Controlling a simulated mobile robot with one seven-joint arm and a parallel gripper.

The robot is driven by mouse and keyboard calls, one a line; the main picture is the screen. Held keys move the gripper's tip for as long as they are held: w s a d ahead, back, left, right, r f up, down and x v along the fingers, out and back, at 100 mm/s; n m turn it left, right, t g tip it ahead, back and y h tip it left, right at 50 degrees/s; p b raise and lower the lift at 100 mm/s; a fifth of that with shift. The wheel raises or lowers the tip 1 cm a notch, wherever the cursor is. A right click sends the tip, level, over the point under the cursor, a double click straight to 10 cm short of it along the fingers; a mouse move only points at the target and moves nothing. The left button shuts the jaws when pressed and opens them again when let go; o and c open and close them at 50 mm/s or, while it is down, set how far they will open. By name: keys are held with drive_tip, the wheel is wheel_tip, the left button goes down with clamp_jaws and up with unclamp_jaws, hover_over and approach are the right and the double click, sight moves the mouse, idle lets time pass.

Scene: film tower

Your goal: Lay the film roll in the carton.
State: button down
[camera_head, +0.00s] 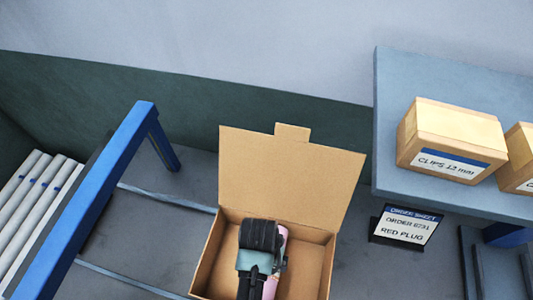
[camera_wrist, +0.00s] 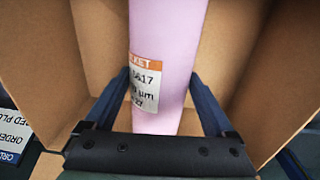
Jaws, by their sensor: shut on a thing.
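The film roll is a pale pink cylinder (camera_wrist: 168,45) with an orange-and-white label. In the wrist view it lies between the two blue-black fingers of my gripper (camera_wrist: 162,92), which is shut on it. In the head view, parts of the pink roll (camera_head: 270,288) show beside and below my dark gripper (camera_head: 262,262), whose fingertips are hidden. The open brown carton (camera_head: 310,232) surrounds the gripper and roll in that view, its lid raised at the back. Cardboard walls (camera_wrist: 100,45) show around the roll in the wrist view. Whether the roll touches the carton floor I cannot tell.
A blue rail frame (camera_head: 115,185) and several pale rolls (camera_head: 30,200) stand at the left. An order sheet (camera_head: 405,225) reading "RED PLUG" stands right of the carton.

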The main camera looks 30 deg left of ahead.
drive_tip(key=shift+f, duration=1.55)
unclamp_jaws()
drive_tip(key=shift+f, duration=0.15)
drive_tip(key=r, duration=1.2)
drive_tip(key=shift+s+a+r, duration=0.15)
drive_tip(key=shift+a, duration=0.2)
